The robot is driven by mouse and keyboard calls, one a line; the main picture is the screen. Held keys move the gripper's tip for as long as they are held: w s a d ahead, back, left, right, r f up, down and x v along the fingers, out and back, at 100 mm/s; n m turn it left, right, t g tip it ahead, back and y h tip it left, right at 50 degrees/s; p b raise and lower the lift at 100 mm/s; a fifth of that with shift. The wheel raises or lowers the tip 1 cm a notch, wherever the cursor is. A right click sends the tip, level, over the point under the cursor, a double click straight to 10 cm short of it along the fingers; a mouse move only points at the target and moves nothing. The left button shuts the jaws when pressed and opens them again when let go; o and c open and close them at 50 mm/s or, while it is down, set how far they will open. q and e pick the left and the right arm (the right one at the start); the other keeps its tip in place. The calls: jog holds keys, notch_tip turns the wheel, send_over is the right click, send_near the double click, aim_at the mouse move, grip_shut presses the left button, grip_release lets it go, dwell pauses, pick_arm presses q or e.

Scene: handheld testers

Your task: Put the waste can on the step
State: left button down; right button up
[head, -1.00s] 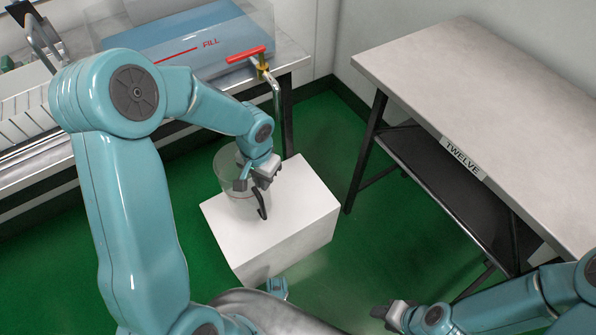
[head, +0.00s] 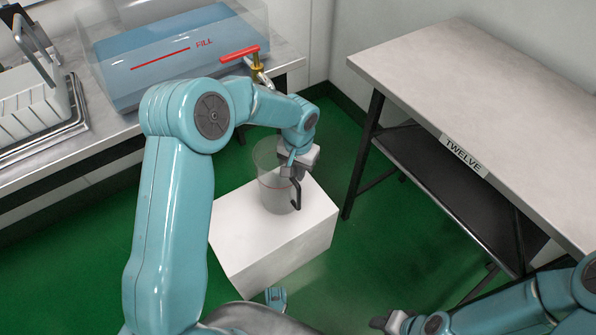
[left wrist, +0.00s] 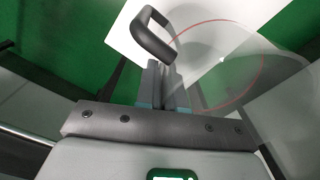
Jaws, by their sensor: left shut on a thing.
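The waste can (head: 268,190) is a clear see-through vessel with a red line around it and a black handle (head: 297,194). It stands upright over the back part of the white step (head: 250,240); I cannot tell whether its base touches the top. My left gripper (head: 293,174) is shut on the handle at the can's right side. In the left wrist view, the fingers (left wrist: 164,88) meet at the handle (left wrist: 152,36), and the can's clear wall and red line (left wrist: 262,65) show at right. My right gripper (head: 388,322) is low in the head view, its jaws unclear.
A bench at the back left bears a blue tank (head: 160,55) marked FILL, in a clear case, and a white rack (head: 35,108). A red-handled tap (head: 240,54) overhangs behind the can. A table (head: 470,85) marked TWELVE stands right. Green floor (head: 375,235) lies clear between.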

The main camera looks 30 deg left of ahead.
pick_arm(q)
jog(key=shift+f, duration=0.15)
jog(key=c, duration=1.3)
grip_release()
jog(key=shift+o, duration=0.2)
notch_tip(320, 180, up, 12)
jog(key=p, duration=0.4)
jog(key=shift+r, duration=0.2)
